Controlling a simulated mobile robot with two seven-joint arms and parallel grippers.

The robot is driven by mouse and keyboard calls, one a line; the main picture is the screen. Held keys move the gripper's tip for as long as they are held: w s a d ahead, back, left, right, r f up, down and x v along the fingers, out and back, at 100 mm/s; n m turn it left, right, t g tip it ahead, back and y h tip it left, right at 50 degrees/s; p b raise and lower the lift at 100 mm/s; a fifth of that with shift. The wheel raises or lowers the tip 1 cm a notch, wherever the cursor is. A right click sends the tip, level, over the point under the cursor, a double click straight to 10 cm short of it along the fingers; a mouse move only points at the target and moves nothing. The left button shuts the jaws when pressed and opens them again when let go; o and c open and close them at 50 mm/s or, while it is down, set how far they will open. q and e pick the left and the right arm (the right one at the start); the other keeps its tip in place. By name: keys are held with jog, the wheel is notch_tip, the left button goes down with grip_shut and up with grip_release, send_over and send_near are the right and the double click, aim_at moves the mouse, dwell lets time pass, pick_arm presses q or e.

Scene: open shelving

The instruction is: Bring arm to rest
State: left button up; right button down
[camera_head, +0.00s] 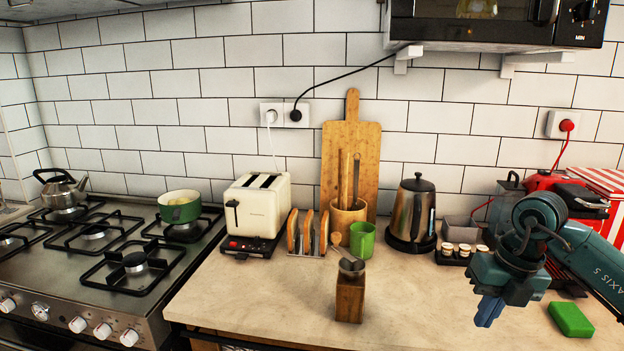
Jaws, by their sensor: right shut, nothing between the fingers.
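My right gripper (489,311) shows at the lower right, with its arm coming in from the right edge. Its blue fingers are shut with nothing between them and point down over the worktop (425,310). It is apart from the things around it, to the left of the green sponge (571,318) and to the right of the wooden grinder (350,298). My arm hides part of the worktop's right side. My left gripper is not in view.
A kettle (411,212), small jars on a tray (462,250), a green cup (362,239), a toast rack (307,236) and a toaster (257,207) stand along the back. A stove (120,290) is at left. A microwave (465,28) hangs above. The front worktop between grinder and gripper is clear.

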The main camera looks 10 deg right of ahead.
jog(key=a+f+n+g+y, duration=0.15)
jog(key=a+y, duration=0.25)
jog(key=a, duration=0.5)
jog(key=a+f+n+y, duration=0.1)
jog(key=a+f+y, duration=0.25)
jog(key=a, duration=0.45)
jog(key=s+a+r+m+t+y+p, duration=0.2)
jog(key=s+a+r+m+t+y, duration=0.15)
jog(key=a+m+t+y, duration=0.55)
jog(key=w+d+f+m+t+h, duration=0.15)
jog(key=f+m+t+h, duration=0.3)
jog(key=m, duration=0.45)
jog(key=s+d+f+m+t+h, duration=0.1)
jog(key=d+f+m+t+h, duration=0.3)
jog(key=m, duration=0.4)
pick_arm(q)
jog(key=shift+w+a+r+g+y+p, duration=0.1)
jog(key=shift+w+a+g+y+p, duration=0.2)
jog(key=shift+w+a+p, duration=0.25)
pick_arm(e)
jog(key=s+f+m+g+h, duration=0.6)
jog(key=s+f, duration=0.4)
jog(key=f, duration=0.3)
jog(key=shift+s+m+g, duration=0.2)
jog(key=shift+m+g, duration=0.1)
jog(key=shift+m, duration=0.25)
